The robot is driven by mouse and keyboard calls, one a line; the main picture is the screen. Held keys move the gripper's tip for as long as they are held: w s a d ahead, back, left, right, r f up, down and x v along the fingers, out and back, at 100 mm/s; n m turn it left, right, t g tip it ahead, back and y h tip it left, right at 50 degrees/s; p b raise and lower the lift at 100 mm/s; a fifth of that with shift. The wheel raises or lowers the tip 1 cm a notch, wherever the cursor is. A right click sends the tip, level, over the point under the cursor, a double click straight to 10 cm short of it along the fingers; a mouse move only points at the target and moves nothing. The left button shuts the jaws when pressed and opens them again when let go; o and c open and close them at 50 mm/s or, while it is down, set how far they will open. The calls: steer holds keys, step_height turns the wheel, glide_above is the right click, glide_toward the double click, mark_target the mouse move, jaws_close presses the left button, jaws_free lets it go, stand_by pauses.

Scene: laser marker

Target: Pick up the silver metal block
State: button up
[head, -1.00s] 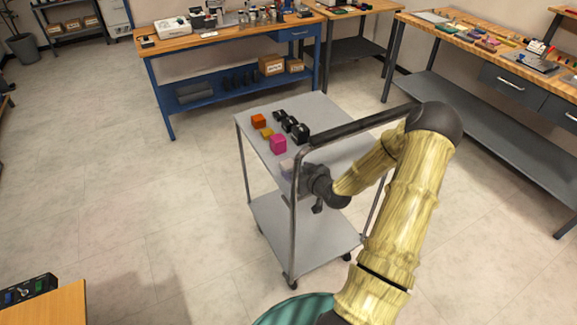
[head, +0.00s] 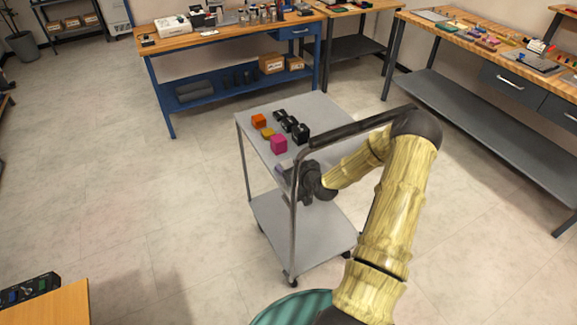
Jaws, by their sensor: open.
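My gripper (head: 287,178) is at the near left corner of the grey cart's top shelf, beside the upright of the cart's handle. It is open, and its fingers are small and partly hidden by the handle post. I cannot clearly make out the silver metal block. A small pale grey patch shows by the fingers, but I cannot tell whether it is the block or part of the gripper. The cart's top shelf (head: 318,110) carries a magenta block (head: 279,144), an orange block (head: 259,121), a yellow block (head: 267,133) and several black pieces (head: 290,124).
The cart's dark handle bar (head: 360,126) runs above the near side of the shelf, close to my arm. The lower shelf (head: 305,235) is empty. A blue workbench (head: 225,42) stands behind, and a long bench (head: 490,60) at the right. The floor at left is clear.

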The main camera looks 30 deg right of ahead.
steer(key=c, duration=1.1)
steer(key=shift+r, duration=0.15)
steer(key=shift+r, duration=0.6)
steer(key=shift+r+b, duration=0.45)
steer(key=shift+r, duration=0.5)
steer(key=s+d+b, duration=0.1)
steer(key=s+b, duration=0.1)
steer(key=s, duration=1.6)
steer(key=shift+d+b, duration=0.2)
steer(key=shift+b, duration=0.2)
